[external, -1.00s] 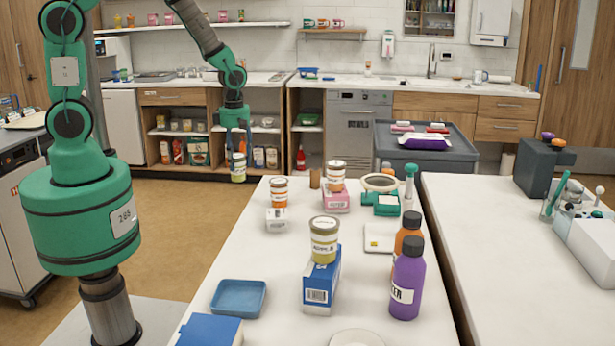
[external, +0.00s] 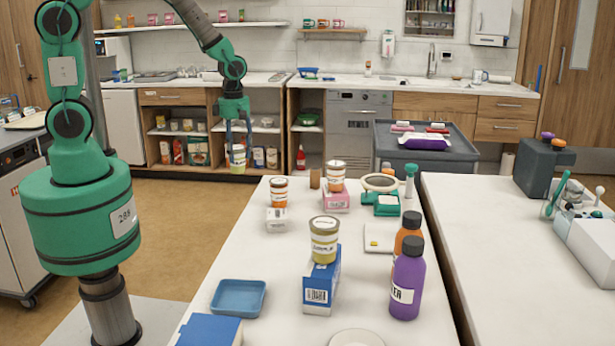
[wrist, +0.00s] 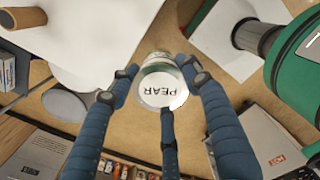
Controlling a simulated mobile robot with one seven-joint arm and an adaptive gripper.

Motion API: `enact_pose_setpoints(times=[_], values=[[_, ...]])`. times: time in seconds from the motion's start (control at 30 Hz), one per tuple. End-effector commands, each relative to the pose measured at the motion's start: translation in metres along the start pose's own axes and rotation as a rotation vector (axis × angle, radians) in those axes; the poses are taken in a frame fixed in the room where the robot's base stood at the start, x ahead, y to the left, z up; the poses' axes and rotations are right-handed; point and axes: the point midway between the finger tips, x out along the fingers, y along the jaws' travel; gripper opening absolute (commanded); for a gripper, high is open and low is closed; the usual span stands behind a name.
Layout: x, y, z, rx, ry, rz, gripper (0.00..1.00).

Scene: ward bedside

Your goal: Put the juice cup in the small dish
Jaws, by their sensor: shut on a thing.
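My gripper (external: 237,148) is shut on a juice cup (external: 238,160) with a pale lid and yellow-green side. In the wrist view the cup's lid (wrist: 163,90) reads PEAR, and the fingers close around it. The cup hangs in the air beyond the table's far left side. A small blue square dish (external: 238,298) sits empty near the table's front left, well nearer the camera than the gripper. Other lidded cups stand on boxes: a yellow-green one (external: 324,240) on a blue box, and orange-banded ones on a white box (external: 278,190) and a pink box (external: 336,176).
The white table (external: 250,258) is bare around the dish's far side. A blue box (external: 209,331) lies just in front of the dish. Purple (external: 407,282) and orange (external: 408,232) bottles stand at the right. A round white item (external: 357,339) is cut off at the front edge.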

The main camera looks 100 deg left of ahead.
Motion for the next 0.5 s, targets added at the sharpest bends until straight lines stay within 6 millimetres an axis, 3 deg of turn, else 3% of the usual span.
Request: enact_pose_setpoints(times=[0.5], values=[[-0.077, 0.001, 0.001, 0.000, -0.002, 0.002, 0.15]])
